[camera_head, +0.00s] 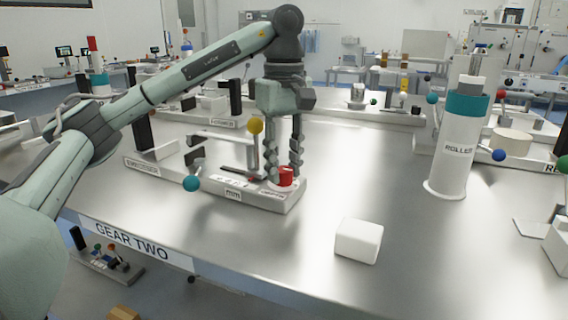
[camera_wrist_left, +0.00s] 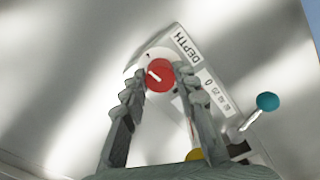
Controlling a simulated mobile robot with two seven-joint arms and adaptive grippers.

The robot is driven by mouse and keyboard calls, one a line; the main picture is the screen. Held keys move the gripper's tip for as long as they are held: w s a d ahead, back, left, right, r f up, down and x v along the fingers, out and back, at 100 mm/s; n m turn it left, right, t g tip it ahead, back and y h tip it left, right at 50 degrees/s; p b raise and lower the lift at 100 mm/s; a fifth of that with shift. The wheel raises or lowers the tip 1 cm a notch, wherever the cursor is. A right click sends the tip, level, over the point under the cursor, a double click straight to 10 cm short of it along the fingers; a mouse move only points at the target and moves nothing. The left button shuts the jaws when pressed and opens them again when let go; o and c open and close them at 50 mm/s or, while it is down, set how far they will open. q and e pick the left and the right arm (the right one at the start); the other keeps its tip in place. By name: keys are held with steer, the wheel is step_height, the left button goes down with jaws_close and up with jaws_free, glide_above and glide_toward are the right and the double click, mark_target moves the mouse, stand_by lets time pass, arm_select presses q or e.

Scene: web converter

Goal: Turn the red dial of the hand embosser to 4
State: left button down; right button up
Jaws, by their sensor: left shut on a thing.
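The red dial (camera_head: 286,178) stands on the right end of a long white base (camera_head: 245,197), which I take for the hand embosser. My left gripper (camera_head: 284,170) points down over the dial with one finger on each side, shut on it. In the left wrist view the red dial (camera_wrist_left: 160,76) sits between the fingertips of the left gripper (camera_wrist_left: 162,76). A white pointer mark on the dial's top slants to the upper left. The word DEPTH and a number scale (camera_wrist_left: 216,92) are printed on the base; not every digit is readable. My right gripper is not in view.
A yellow ball (camera_head: 255,125) on an upright rod stands just left of my gripper. A teal ball (camera_head: 191,184) sticks out from the base's front. A white block (camera_head: 358,240) lies front right. A white roller cylinder (camera_head: 455,150) stands at right. Bare table lies between.

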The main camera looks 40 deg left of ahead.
mark_target(284, 169)
arm_select(q)
steer(key=shift+m, duration=0.7)
steer(key=c, duration=1.2)
jaws_free()
steer(key=shift+r, duration=6)
